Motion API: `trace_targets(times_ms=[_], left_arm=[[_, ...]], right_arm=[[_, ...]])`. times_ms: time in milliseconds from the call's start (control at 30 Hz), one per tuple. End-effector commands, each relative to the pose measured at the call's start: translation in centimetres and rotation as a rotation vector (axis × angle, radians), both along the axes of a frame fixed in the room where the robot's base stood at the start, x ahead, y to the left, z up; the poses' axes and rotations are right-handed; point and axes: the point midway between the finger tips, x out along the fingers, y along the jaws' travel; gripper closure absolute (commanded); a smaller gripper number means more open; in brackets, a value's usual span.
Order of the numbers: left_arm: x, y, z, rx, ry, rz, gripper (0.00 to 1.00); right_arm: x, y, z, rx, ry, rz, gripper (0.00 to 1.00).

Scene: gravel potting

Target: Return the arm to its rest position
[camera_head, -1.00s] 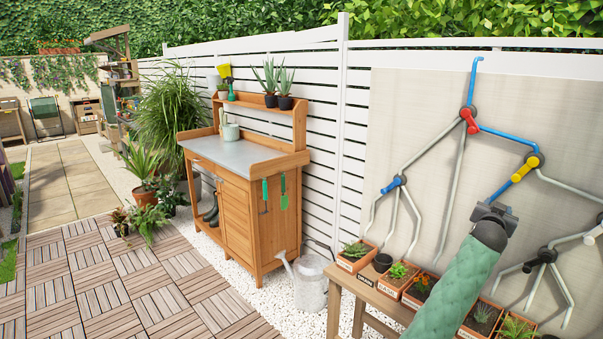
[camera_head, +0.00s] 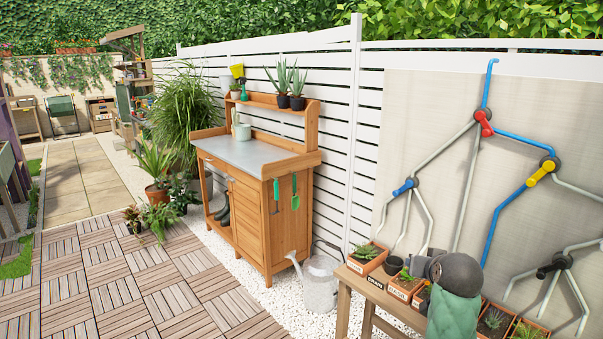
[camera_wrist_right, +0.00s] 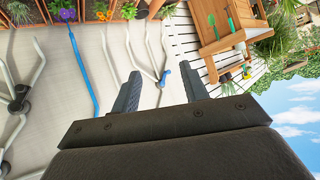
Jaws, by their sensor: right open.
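My right arm, in a green sleeve (camera_head: 456,313), comes up from the bottom right of the head view, in front of the wooden plant bench. Its dark wrist hides part of the pot row. In the right wrist view my right gripper (camera_wrist_right: 159,72) has its two dark fingers spread well apart with nothing between them. The wall panel with pipes (camera_head: 430,120) stands behind the arm. My left gripper is not in view.
The low wooden bench (camera_head: 344,305) holds several labelled planters (camera_head: 366,259) close to the right arm. A metal watering can (camera_head: 319,284) stands on gravel left of it. A wooden potting cabinet (camera_head: 249,220) is further left. The tiled floor (camera_head: 130,290) is clear.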

Motion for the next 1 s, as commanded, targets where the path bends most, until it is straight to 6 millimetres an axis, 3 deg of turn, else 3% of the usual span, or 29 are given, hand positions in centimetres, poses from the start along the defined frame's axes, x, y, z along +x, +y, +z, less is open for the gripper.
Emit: trace_targets(times_ms=[200,500,800,1000], left_arm=[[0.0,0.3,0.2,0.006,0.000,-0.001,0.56],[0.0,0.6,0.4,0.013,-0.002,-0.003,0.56],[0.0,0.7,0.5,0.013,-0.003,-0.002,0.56],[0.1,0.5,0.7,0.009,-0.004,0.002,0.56]], right_arm=[[-5.7,5.2,-6.7,-0.040,0.137,0.123,0.55],[-14.0,10.8,-14.7,-0.075,0.284,0.263,0.55],[-23.5,14.6,-22.5,-0.085,0.451,0.372,0.55],[-30.4,16.0,-27.7,-0.079,0.584,0.423,0.55]])
